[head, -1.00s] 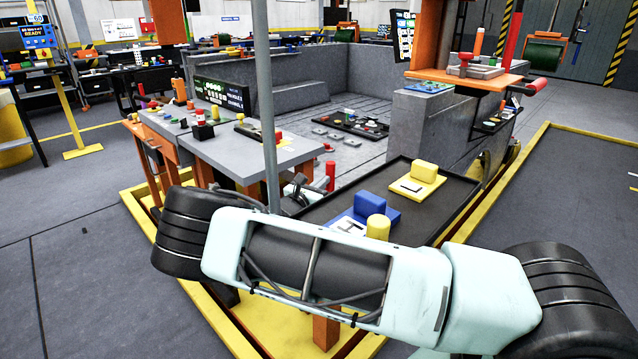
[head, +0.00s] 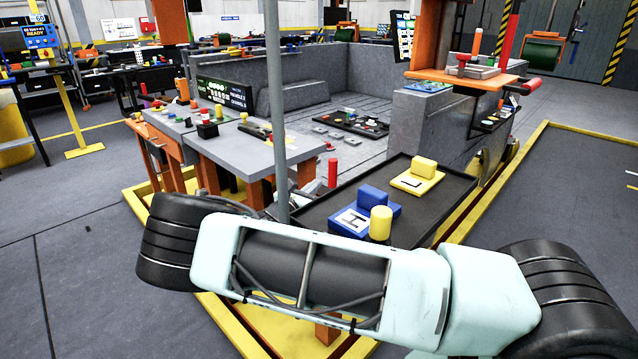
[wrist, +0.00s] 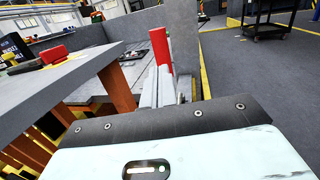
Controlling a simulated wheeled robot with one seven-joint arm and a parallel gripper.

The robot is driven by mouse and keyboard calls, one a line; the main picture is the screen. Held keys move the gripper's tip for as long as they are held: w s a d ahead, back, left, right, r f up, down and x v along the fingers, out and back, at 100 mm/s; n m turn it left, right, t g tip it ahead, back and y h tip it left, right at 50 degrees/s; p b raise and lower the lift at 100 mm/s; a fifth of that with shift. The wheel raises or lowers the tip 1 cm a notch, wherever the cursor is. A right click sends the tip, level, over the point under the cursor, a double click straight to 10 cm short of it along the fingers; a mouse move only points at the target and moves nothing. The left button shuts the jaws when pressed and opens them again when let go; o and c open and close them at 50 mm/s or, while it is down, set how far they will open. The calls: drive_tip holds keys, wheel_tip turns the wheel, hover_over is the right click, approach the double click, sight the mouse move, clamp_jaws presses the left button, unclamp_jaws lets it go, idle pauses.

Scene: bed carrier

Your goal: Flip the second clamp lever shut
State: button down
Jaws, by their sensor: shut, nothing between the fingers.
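A red upright cylindrical handle (head: 332,172), apparently a clamp lever, stands between the grey table and the black tray. In the wrist view the red handle (wrist: 160,50) rises straight ahead, just beyond my fingertips, slightly tilted. My gripper (wrist: 161,82) shows there with its pale fingers together and nothing between them. Whether the fingers touch the handle I cannot tell. The handle's base is hidden behind the fingers. In the head view my gripper is mostly hidden behind my arm and the grey pole. No other lever can be made out clearly beside this one.
The grey table (head: 250,152) stands close on the left, with orange legs. A black tray (head: 440,205) holds blue and yellow blocks. A grey pole (head: 277,110) rises near my arm. A red horizontal handle (head: 534,86) sticks out at the orange station. Grey walls enclose the bed beyond.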

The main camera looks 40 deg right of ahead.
drive_tip(key=v, duration=0.8)
drive_tip(key=shift+r, duration=0.15)
drive_tip(key=shift+a, duration=0.1)
